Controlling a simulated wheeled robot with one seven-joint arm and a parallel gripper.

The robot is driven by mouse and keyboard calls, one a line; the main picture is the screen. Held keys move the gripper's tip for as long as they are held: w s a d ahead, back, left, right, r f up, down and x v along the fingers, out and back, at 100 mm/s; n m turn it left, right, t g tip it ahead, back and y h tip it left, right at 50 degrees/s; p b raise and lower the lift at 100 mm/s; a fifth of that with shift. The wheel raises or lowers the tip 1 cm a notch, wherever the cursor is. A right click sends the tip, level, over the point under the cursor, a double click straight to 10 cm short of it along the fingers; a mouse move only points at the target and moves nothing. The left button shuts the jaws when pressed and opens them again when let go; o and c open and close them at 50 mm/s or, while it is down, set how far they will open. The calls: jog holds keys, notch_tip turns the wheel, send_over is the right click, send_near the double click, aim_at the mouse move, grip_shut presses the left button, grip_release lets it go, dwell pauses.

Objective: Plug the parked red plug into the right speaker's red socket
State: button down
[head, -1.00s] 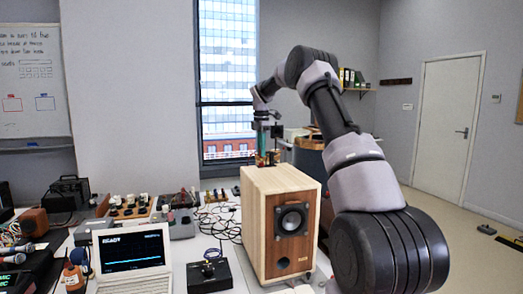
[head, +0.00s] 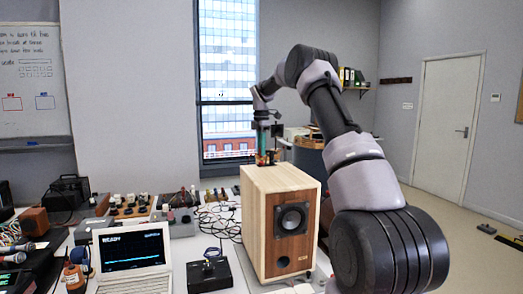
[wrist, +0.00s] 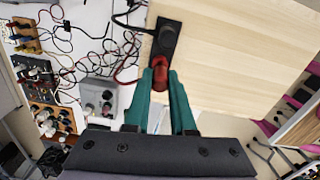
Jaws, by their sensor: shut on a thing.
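The pale wooden speaker (head: 254,230) stands on the bench in the head view, its dark driver facing forward. My gripper (head: 263,158) is low over the back part of its top. In the wrist view a black holder strip (wrist: 173,22) lies at the edge of the pale wood top (wrist: 235,50). A black plug (wrist: 167,37) stands on it, and the red plug (wrist: 161,68) is at its near end. My gripper (wrist: 161,82), with teal fingers, is shut on the red plug. Whether the plug is clear of the strip cannot be told. The red socket is not visible.
Thin red and black cables (wrist: 105,42) lie loose on the white bench beside the speaker. A grey box with knobs (wrist: 99,97) is near them. A laptop (head: 133,258) and a black box (head: 209,272) stand left of the speaker. Tools crowd the far left.

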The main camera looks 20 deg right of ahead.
jog(key=shift+f, duration=0.85)
jog(key=c, duration=0.7)
grip_release()
jog(key=shift+r, duration=0.1)
jog(key=shift+r, duration=3.7)
